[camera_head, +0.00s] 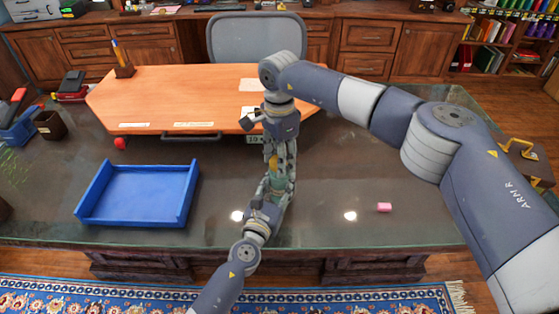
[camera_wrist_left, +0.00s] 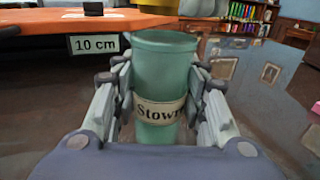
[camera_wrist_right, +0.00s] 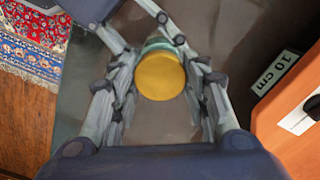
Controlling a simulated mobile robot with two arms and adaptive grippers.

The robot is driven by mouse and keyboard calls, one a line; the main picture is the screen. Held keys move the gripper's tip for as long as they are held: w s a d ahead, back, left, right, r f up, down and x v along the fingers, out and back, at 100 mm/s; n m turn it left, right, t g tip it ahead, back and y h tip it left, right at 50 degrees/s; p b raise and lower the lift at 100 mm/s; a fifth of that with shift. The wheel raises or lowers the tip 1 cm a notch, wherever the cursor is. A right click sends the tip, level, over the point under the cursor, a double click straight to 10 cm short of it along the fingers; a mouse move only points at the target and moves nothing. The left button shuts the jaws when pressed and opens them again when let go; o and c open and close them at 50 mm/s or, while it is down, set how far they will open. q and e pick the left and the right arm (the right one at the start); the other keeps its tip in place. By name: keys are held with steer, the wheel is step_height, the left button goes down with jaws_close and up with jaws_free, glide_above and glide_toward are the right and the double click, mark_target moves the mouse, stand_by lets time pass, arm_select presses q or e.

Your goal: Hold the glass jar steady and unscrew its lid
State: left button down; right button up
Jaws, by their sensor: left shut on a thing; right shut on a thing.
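The green glass jar (camera_wrist_left: 160,75), with a cream label around it, is upright in the left wrist view. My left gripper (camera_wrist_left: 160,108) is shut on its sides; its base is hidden. The round yellow lid (camera_wrist_right: 160,76) sits between the fingers of my right gripper (camera_wrist_right: 160,88), which is shut on it. In the left wrist view the lid's yellow edge (camera_wrist_left: 185,6) shows above the jar's rim, with a gap between them, so it looks apart from the jar. In the head view both grippers meet around the lid (camera_head: 273,163), and the fingers hide most of the jar.
An orange board (camera_head: 190,95) with a 10 cm tag (camera_head: 254,139) lies close behind the grippers. A blue tray (camera_head: 138,198) is at left on the dark desk (camera_head: 330,225). A pink block (camera_head: 384,207) lies at right. The desk around the block is mostly clear.

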steer(key=shift+r, duration=0.2)
steer(key=shift+r, duration=2)
arm_select(q)
steer(key=c, duration=0.9)
jaws_free()
